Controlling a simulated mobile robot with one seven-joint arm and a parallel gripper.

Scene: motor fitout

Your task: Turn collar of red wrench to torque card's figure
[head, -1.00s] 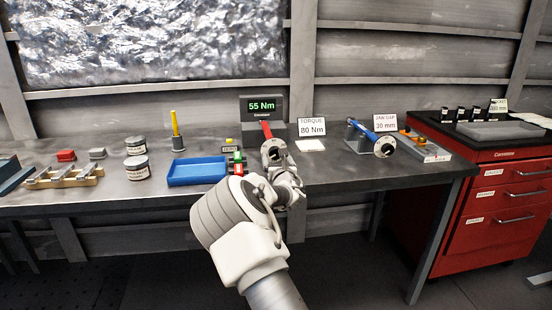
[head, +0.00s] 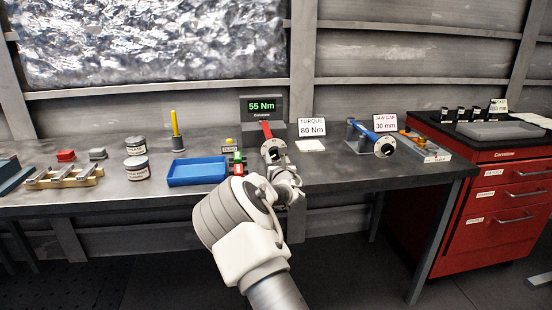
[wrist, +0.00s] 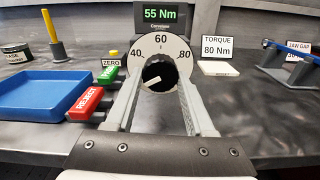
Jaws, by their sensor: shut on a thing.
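My gripper (wrist: 160,88) is shut on the collar, one finger on each side. The display (head: 262,105) above reads 55 Nm, also in the wrist view. The torque card (head: 312,126) to the right reads 80 Nm; it shows in the wrist view too (wrist: 217,46).
REJECT (wrist: 85,103) and green (wrist: 107,80) blocks lie left of the gripper, beside a blue tray (head: 197,171). A blue jaw-gap tool (head: 368,133) with a 30 mm card (head: 385,123) stands to the right. A red cabinet (head: 495,190) is at far right.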

